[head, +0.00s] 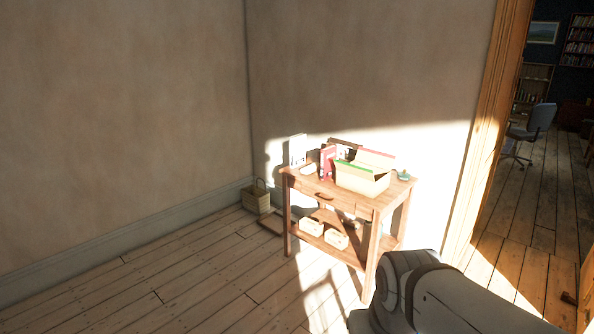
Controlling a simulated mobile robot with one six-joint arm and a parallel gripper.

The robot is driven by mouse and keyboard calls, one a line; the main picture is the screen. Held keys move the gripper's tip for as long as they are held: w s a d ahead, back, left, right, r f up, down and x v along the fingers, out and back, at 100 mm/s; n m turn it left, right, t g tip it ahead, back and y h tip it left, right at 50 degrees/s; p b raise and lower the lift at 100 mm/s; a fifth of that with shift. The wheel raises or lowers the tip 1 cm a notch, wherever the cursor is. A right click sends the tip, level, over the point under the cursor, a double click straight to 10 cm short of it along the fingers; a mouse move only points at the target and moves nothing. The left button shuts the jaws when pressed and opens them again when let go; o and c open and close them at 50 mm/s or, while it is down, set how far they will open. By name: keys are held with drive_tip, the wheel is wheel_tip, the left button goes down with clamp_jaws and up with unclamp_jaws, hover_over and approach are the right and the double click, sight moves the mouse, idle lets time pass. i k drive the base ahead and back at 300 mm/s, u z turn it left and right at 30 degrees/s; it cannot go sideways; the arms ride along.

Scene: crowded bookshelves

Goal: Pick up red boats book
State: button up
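A red book (327,163) stands upright on the wooden table (326,193), beside a cream open box. Its cover is too small to read, so I cannot tell if it shows boats. A red-edged item (375,156) also shows at the box's back edge. My arm reaches in at the lower right, well in front of the table. My gripper is not clearly visible.
The cream box (362,181) and a white book (297,150) stand on the table. Small baskets (335,239) sit on its lower shelf. A wicker basket (257,197) stands on the floor by the wall. A doorway opens at right; floor at left is clear.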

sight(328, 168)
drive_tip(key=z, duration=0.1)
drive_tip(key=i, duration=1.4)
drive_tip(key=u, duration=0.1)
